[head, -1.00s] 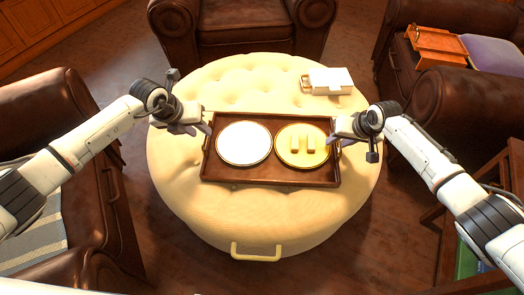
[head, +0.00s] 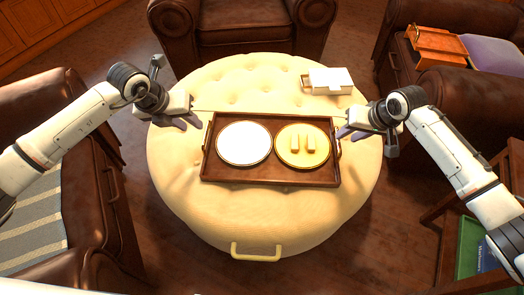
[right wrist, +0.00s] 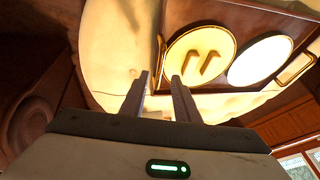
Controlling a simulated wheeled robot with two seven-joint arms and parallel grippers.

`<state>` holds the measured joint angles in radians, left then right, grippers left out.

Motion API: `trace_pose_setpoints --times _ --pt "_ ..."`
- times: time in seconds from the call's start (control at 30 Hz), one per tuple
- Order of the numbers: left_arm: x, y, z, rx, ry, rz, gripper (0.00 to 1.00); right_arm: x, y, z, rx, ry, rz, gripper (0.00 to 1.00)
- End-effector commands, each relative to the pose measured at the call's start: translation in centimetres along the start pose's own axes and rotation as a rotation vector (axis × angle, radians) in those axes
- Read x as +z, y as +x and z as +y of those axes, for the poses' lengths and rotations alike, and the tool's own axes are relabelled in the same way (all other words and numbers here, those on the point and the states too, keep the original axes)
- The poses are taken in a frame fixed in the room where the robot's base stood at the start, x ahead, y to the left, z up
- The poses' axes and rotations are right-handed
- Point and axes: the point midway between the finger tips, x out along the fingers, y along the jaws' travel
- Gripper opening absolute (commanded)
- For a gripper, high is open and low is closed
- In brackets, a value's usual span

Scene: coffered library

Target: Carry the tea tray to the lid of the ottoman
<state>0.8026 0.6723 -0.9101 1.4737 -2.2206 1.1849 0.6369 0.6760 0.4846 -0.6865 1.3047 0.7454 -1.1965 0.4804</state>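The wooden tea tray (head: 270,178) lies flat on the lid of the round cream ottoman (head: 225,215). It holds a white plate (head: 243,143) on the left and a yellow plate (head: 287,158) on the right, with finger-shaped pieces on the yellow one. My left gripper (head: 198,124) is just off the tray's left end, apart from it; its finger gap is hard to see. My right gripper (head: 344,135) is beside the tray's right end. In the right wrist view its fingers (right wrist: 160,90) are apart with nothing between them, and the tray (right wrist: 235,95) is beyond.
A white box (head: 330,81) sits at the back right of the ottoman lid. The lid's front is clear, with a handle (head: 256,252) on its edge. Leather armchairs stand left, behind and right. A wooden tray (head: 437,42) and purple cushion (head: 492,54) lie on the right chair.

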Motion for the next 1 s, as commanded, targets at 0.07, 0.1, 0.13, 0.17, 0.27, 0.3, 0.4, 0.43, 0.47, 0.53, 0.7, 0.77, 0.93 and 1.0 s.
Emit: trace_pose_setpoints --times 0.07,0.1,0.13,0.17,0.27,0.3,0.4,0.43,0.47,0.53,0.7,0.77,0.93,1.0 --pt "0.0 0.0 0.0 0.0 0.0 0.0 0.28 0.0 -1.6 0.1 0.0 -0.002 0.002 0.28" --pt "0.0 0.0 0.0 0.0 0.0 0.0 0.28 -0.1 -2.2 0.0 0.0 -0.002 0.003 0.28" --pt "0.0 0.0 0.0 0.0 0.0 0.0 0.28 0.0 -2.6 0.0 0.0 -0.001 0.002 0.28" --pt "0.0 0.0 0.0 0.0 0.0 0.0 0.28 0.0 -3.0 0.0 0.0 -0.001 0.001 0.28" --pt "0.0 0.0 0.0 0.0 0.0 0.0 0.28 0.0 -4.0 0.0 0.0 -0.001 0.0 0.28" --pt "0.0 0.0 0.0 0.0 0.0 0.0 0.28 0.0 -4.2 0.0 -0.001 -0.001 0.0 0.28" --pt "0.0 0.0 0.0 0.0 0.0 0.0 0.28 0.0 -4.5 0.0 -0.001 0.0 -0.001 0.28" --pt "0.0 0.0 0.0 0.0 0.0 0.0 0.28 0.0 -4.6 0.0 0.0 0.0 -0.002 0.28" --pt "0.0 0.0 0.0 0.0 0.0 0.0 0.28 0.0 -4.6 0.0 0.0 0.0 -0.002 0.28" --pt "0.0 0.0 0.0 0.0 0.0 0.0 0.28 0.0 -4.6 0.0 0.0 0.0 -0.002 0.28" --pt "0.0 0.0 0.0 0.0 0.0 0.0 0.28 0.0 -4.5 0.0 0.0 0.0 -0.001 0.28" --pt "0.0 0.0 0.0 0.0 0.0 0.0 0.28 0.0 -4.5 0.0 0.0 0.0 -0.001 0.28" --pt "-0.1 0.1 -0.2 -0.005 0.0 0.002 0.28 0.1 -4.5 -0.1 -0.001 -0.001 -0.001 0.28" --pt "-0.7 0.4 -1.0 -0.035 -0.002 0.01 0.28 0.5 -4.2 -0.3 -0.006 -0.006 -0.001 0.28"
